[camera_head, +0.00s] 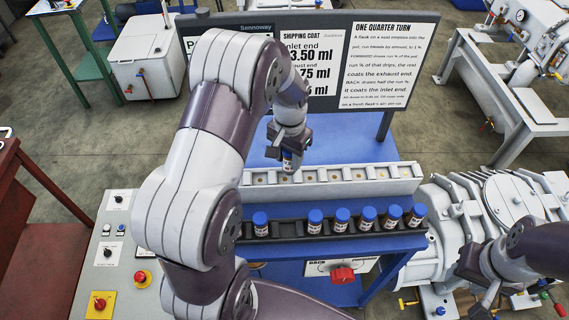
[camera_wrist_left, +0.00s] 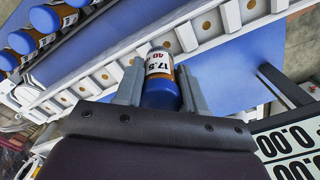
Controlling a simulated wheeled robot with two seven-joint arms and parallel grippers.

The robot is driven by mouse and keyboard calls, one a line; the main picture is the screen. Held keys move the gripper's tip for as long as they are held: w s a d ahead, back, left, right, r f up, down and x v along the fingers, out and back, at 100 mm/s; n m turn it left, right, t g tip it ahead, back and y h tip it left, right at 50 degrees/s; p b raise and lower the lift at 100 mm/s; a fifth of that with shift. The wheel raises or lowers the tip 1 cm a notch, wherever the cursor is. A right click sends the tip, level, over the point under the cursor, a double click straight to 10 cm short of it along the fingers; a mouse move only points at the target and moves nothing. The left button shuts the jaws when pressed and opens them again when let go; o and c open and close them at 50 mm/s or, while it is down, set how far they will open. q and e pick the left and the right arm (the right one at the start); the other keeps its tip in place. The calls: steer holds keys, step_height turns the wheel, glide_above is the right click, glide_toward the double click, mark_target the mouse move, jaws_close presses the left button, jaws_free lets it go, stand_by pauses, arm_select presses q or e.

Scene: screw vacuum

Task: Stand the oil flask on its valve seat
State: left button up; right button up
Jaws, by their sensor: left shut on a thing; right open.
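My left gripper (camera_head: 287,150) is shut on an oil flask (camera_head: 289,161), with a blue cap and a white label. The white rail (camera_head: 330,190) has a row of square seats with brass discs. My right gripper (camera_head: 488,297) is open and empty at the lower right.
A dark rack (camera_head: 286,229) in front of the rail holds several blue-capped flasks (camera_head: 341,219), with gaps between some. A red handle (camera_head: 342,274) is below it. A sign board (camera_head: 345,60) stands behind the blue bench (camera_head: 345,146). Grey machinery (camera_head: 480,215) is at right.

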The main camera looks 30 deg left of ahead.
mark_target(284, 167)
arm_select(q)
steer(key=shift+a+f+p, duration=0.1)
steer(key=shift+a+f, duration=0.1)
steer(key=shift+f, duration=0.6)
steer(key=shift+a+f+p, duration=0.15)
steer(key=shift+a+f, duration=0.05)
steer(key=shift+f, duration=0.6)
steer(key=shift+a+f+p, duration=0.1)
steer(key=shift+a+f, duration=0.1)
steer(key=shift+f, duration=0.6)
steer(key=shift+s+f, duration=0.1)
steer(key=o, duration=1.1)
steer(key=shift+c, duration=0.2)
steer(key=r, duration=0.4)
steer(key=r+b, duration=0.1)
steer(key=r, duration=0.7)
steer(key=shift+s+d+r, duration=0.1)
steer(key=shift+s+d, duration=0.15)
steer(key=shift+d, duration=0.1)
steer(key=s+d+f, duration=0.1)
steer(key=s+d, duration=0.2)
steer(key=s, duration=0.3)
steer(key=s+d+f+n+t, duration=0.1)
steer(key=s+d, duration=0.3)
steer(key=s, duration=0.2)
steer(key=shift+s+d, duration=0.25)
steer(key=shift+s, duration=0.15)
